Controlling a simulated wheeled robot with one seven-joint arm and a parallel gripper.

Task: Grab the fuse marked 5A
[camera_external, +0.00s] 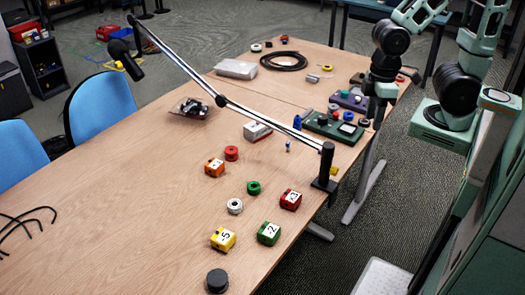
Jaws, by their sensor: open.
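A yellow block (223,239) with a black "5" on its label lies near the front of the wooden table. A green block (268,233) marked "2" lies to its right. A red block (291,200) with a label that seems to read "3" lies behind the green one. An orange block (214,168) lies farther back, its label too small to read. My gripper (376,119) hangs open above the table's right edge, far from the blocks and apart from the yellow one. Its fingertips are small and dark in this view.
A microphone-like boom arm (222,101) crosses over the table from its dark stand (326,168). Red, green and white spools (235,206) and a black cylinder (217,281) lie around the blocks. The table's left middle is clear.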

